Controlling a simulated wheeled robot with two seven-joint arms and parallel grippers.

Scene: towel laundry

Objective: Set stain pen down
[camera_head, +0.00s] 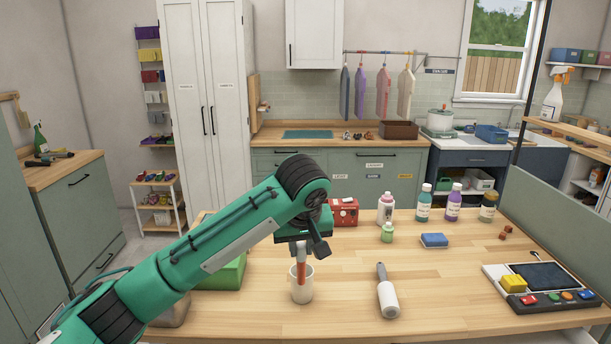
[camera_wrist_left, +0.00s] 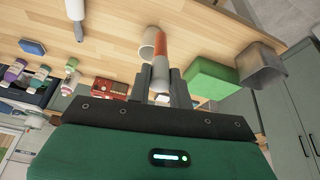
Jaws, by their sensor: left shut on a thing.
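The stain pen (camera_head: 301,272), orange with a pale end, is held upright in my left gripper (camera_head: 301,246). In the left wrist view the pen (camera_wrist_left: 160,48) runs out from between the two closed fingers (camera_wrist_left: 161,90). A white cup (camera_head: 302,291) stands on the wooden table directly below the gripper. The pen's lower end is at the cup's mouth in the head view; how deep it reaches is hard to tell. In the wrist view the cup (camera_wrist_left: 147,42) shows just beside and behind the pen. My right gripper is not in view.
A lint roller (camera_head: 387,292) lies right of the cup. A blue sponge (camera_head: 434,240), a red box (camera_head: 344,212) and several bottles (camera_head: 424,203) stand farther back. A green box (camera_wrist_left: 212,78) is left of the cup.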

